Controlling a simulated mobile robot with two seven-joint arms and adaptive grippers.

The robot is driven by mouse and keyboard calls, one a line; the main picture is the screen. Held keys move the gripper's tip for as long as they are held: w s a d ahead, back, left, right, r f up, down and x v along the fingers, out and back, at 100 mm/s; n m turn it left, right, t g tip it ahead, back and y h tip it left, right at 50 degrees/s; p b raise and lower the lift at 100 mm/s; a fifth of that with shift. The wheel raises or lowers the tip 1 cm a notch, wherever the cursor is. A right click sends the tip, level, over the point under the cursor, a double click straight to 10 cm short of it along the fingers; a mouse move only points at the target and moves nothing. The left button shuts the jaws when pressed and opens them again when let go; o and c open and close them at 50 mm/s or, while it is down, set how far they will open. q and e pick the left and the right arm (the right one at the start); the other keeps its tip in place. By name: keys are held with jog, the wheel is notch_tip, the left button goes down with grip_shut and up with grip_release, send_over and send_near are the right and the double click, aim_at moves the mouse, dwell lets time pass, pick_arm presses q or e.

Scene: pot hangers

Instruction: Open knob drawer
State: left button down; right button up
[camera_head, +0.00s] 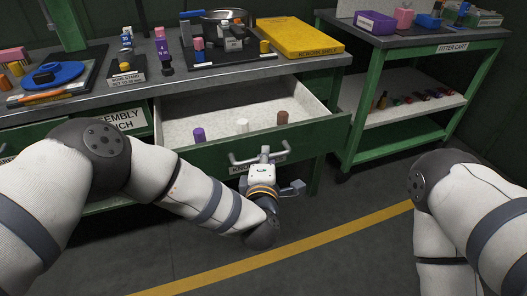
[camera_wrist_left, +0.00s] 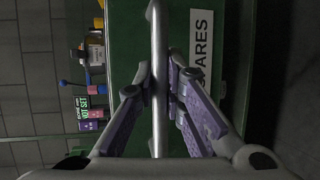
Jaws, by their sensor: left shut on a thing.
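The drawer (camera_head: 172,118) under the bench top is pulled out, and its pale inside shows. A purple, a white and a brown peg stand in it. Its green front carries a grey bar handle (camera_head: 280,154), which also shows in the left wrist view (camera_wrist_left: 159,40). My left gripper (camera_head: 263,160) is at the handle, its fingers shut on the bar from both sides, as the left wrist view shows (camera_wrist_left: 160,82). A label on the drawer front is partly hidden by the gripper. My right arm shows at the right edge of the head view; its gripper is out of view.
The bench top (camera_head: 190,85) above holds a yellow box (camera_head: 298,37), a black tray with small parts and a blue item (camera_head: 52,75). A green cart (camera_head: 420,45) stands at the right. The floor before the drawer is clear, with a yellow line (camera_head: 290,253).

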pick_arm(q)
jog(key=shift+s, duration=0.15)
jog(key=c, duration=1.6)
grip_release()
jog(key=shift+c, duration=0.2)
jog(key=d+v, duration=0.1)
jog(key=v, duration=1.1)
jog(key=shift+a, duration=0.45)
jog(key=shift+s, duration=0.1)
